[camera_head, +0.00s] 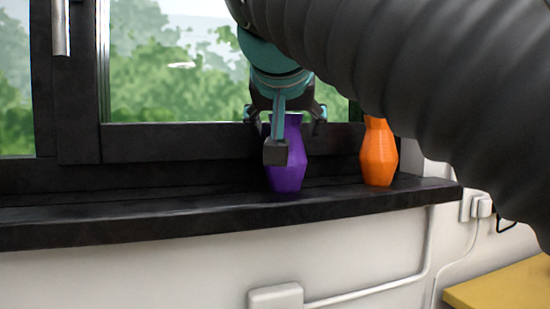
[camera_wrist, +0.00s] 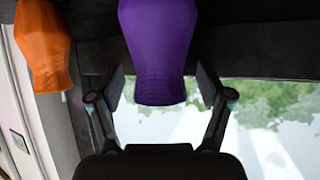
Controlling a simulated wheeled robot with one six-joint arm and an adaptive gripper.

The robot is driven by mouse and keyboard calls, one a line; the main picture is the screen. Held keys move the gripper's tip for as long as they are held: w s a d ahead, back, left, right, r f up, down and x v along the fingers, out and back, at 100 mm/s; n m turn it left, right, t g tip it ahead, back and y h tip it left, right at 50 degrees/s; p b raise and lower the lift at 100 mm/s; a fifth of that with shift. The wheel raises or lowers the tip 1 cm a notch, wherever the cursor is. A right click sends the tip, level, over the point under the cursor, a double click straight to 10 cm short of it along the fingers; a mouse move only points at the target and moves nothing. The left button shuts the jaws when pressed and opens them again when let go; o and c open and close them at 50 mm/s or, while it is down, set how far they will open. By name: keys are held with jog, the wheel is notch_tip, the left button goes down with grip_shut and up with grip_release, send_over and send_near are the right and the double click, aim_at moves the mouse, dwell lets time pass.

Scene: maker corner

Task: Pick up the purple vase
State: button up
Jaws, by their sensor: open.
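The purple vase (camera_head: 287,172) stands upright on the black window sill in the head view, partly hidden by my gripper (camera_head: 288,135). In the wrist view the purple vase (camera_wrist: 157,50) is in the upper middle, and its narrower end reaches down between the spread fingers of my gripper (camera_wrist: 159,90). The fingers are open, one on each side of the vase, with a gap showing on both sides in the wrist view. I do not see them pressing on it.
An orange vase (camera_head: 378,153) stands on the sill (camera_head: 130,217) to the right; it also shows at the left of the wrist view (camera_wrist: 42,50). The window frame (camera_head: 170,142) is close behind. The sill's left part is clear. A yellow surface (camera_head: 505,287) is at the lower right.

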jog(key=c, duration=1.4)
jog(key=shift+o, duration=0.2)
jog(key=shift+r, duration=0.1)
